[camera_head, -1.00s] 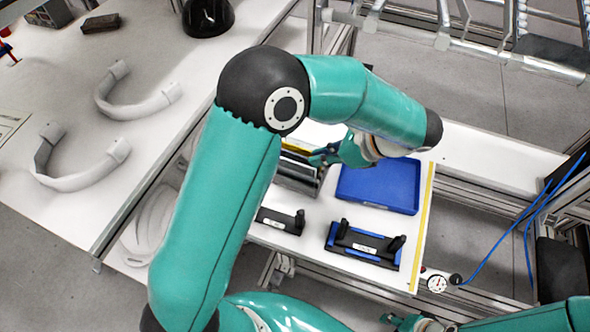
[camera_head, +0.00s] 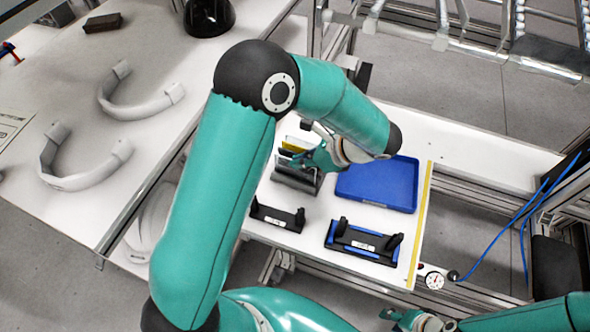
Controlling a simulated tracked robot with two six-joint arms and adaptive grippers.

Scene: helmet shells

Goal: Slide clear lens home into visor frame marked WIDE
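Two black visor frames with small white labels lie on the white bench: one at left (camera_head: 277,216), the other on a blue base (camera_head: 362,242) to its right. The label print is too small to read, so I cannot tell which is WIDE. A grey slotted holder (camera_head: 297,178) stands behind the left frame, with a yellow-edged piece (camera_head: 294,146) at its top. No clear lens can be made out. My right gripper (camera_head: 402,319) is low at the bottom edge, away from the frames.
An empty-looking blue tray (camera_head: 378,184) sits right of the holder. A yellow strip (camera_head: 420,225) runs along the bench's right edge, with a round gauge (camera_head: 434,281) beyond it. White curved bands (camera_head: 85,165) lie on the left table. A blue cable (camera_head: 500,228) hangs at right.

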